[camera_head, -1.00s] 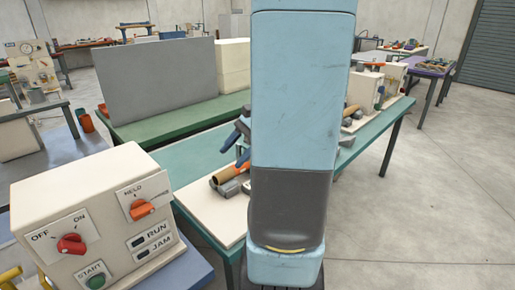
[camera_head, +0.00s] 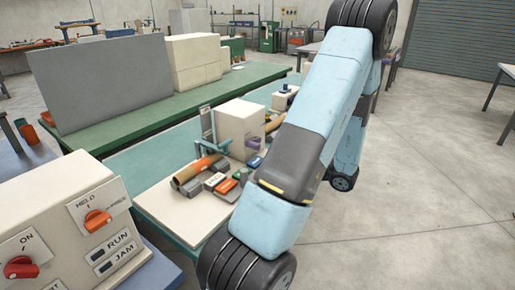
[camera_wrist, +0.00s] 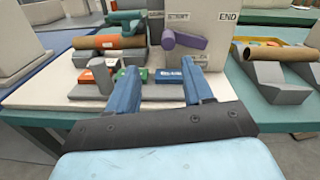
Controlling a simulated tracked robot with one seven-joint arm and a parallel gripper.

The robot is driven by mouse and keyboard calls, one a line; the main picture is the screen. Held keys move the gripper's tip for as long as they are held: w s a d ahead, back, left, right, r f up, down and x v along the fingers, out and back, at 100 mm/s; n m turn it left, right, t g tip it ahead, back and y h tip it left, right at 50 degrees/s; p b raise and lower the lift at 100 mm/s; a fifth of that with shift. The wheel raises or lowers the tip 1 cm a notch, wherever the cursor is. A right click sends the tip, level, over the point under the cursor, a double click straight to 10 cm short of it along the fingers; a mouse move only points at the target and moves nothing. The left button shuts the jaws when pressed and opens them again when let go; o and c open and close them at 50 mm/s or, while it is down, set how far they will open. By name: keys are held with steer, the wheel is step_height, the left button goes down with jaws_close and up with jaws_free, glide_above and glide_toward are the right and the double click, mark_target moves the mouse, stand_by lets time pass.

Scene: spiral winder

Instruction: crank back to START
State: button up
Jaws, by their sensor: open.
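The spiral winder's cream box (camera_head: 240,125) stands on the teal bench in the head view. Its front face (camera_wrist: 207,60) fills the upper middle of the wrist view. A purple crank handle (camera_wrist: 186,41) sticks out from this face, below the START label (camera_wrist: 178,15). The END label (camera_wrist: 228,17) is farther right. The crank (camera_head: 254,143) also shows small in the head view. My gripper (camera_wrist: 163,84) has its two blue fingers apart, with nothing held between them. It is on the near side of the crank and apart from it.
A brown tube (camera_wrist: 108,42) lies left of the crank. An orange and a blue button block (camera_wrist: 172,75) sit low in front of the winder. A grey wedge and another tube (camera_wrist: 279,53) stand on the right. The control box (camera_head: 70,235) is at left in the head view.

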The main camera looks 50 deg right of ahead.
mark_target(259, 147)
steer(key=shift+m+h, duration=0.3)
steer(key=shift+h, duration=0.1)
steer(key=w, duration=1.2)
steer(key=shift+w+a+f, duration=0.15)
steer(key=shift+w+f, duration=0.15)
steer(key=shift+w, duration=0.05)
steer(key=shift+c, duration=0.2)
jaws_close()
